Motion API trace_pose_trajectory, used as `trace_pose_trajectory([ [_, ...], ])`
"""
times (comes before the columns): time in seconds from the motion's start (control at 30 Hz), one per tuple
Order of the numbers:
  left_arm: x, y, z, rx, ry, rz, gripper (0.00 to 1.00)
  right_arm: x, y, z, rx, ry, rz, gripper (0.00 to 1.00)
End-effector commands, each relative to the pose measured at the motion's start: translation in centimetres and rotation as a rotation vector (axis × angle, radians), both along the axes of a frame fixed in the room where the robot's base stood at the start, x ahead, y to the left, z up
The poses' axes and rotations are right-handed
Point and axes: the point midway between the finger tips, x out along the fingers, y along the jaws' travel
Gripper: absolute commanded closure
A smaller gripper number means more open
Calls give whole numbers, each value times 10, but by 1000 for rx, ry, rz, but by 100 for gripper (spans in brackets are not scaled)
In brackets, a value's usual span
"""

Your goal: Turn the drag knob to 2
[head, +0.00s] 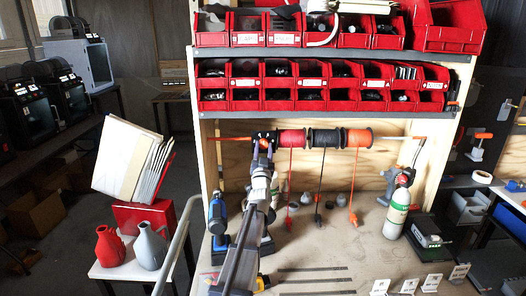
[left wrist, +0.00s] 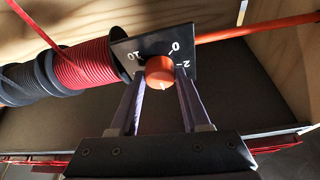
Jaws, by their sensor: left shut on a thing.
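The drag knob (left wrist: 160,72) is a round orange knob on a dark plate (left wrist: 122,53), seen in the left wrist view. White marks are printed around it; I can read a 0 above right and a 2 at the right, and the upper-left mark looks like 10, seen at an angle. My left gripper (left wrist: 160,84) is shut on the knob, one finger on each side. A small pale mark shows low on the knob; I cannot tell if it is the pointer.
Red (head: 292,139), black (head: 325,139) and orange (head: 358,138) spools hang on the rod. Red bins (head: 248,94) line the shelves above. A blue and black tool (head: 217,217) stands left of my arm, and a green-and-white bottle (head: 397,214) stands at the right.

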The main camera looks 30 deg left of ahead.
Motion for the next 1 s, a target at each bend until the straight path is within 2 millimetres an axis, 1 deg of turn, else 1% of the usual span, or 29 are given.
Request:
trace_pose_trajectory([
  [0.23,2,-2,1,-201,-126,1,100,0,0,0,0,0,0,50],
  [0.47,3,-3,3,-387,-241,3,100,0,0,5,0,0,0,50],
  [0.77,4,-4,5,-629,-390,4,100,0,0,17,0,0,0,50],
  [1.0,5,-5,7,-818,-506,5,100,0,0,31,0,0,0,50],
])
